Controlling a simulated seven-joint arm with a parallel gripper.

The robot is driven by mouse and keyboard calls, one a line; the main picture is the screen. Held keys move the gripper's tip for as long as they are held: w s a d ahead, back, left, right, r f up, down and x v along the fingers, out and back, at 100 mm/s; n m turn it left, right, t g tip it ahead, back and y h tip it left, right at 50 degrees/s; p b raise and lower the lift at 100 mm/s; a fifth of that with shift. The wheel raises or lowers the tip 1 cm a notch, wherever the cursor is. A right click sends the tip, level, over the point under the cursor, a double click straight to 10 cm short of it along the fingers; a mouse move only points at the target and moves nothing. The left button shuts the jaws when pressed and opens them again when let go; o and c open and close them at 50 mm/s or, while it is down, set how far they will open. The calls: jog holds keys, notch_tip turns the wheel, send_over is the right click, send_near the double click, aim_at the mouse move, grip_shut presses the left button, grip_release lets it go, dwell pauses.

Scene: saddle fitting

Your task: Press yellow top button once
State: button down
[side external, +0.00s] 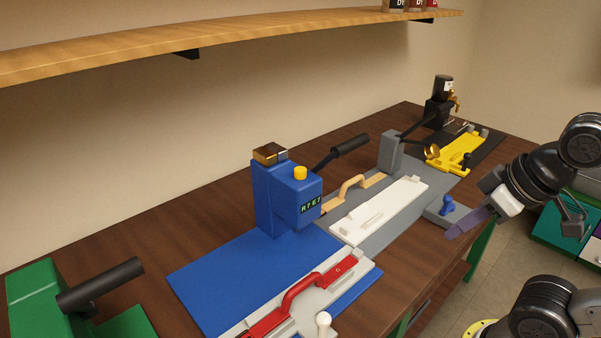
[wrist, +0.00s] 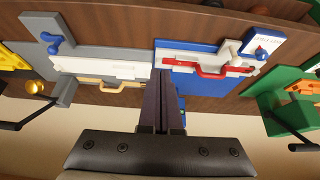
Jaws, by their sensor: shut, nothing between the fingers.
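The yellow top button (side external: 300,173) is a small round cap on top of the blue machine (side external: 272,200), which stands at the back of a blue baseplate (side external: 215,275). The button stands proud of the housing, above a small display with characters. In the side view my gripper (side external: 456,233) is at the right, near the table's front edge, well apart from the button. Its purple fingers are together and empty. In the wrist view my gripper (wrist: 165,74) points toward the table and covers most of the blue machine. The button cannot be seen there.
A black lever (side external: 342,150) sticks out from the blue machine's right side. A red-handled fixture (side external: 300,290) lies in front of it. A grey station with a white block (side external: 380,210) stands to its right, a green station (side external: 38,295) at lower left. A wooden shelf (side external: 230,40) hangs above.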

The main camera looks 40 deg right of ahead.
notch_tip(320, 180, up, 13)
jog(key=m+t+y, duration=0.1)
jog(key=m+t, duration=0.3)
jog(key=m, duration=0.4)
send_over(304, 172)
jog(key=shift+f, duration=0.15)
jog(key=shift+f, duration=4.3)
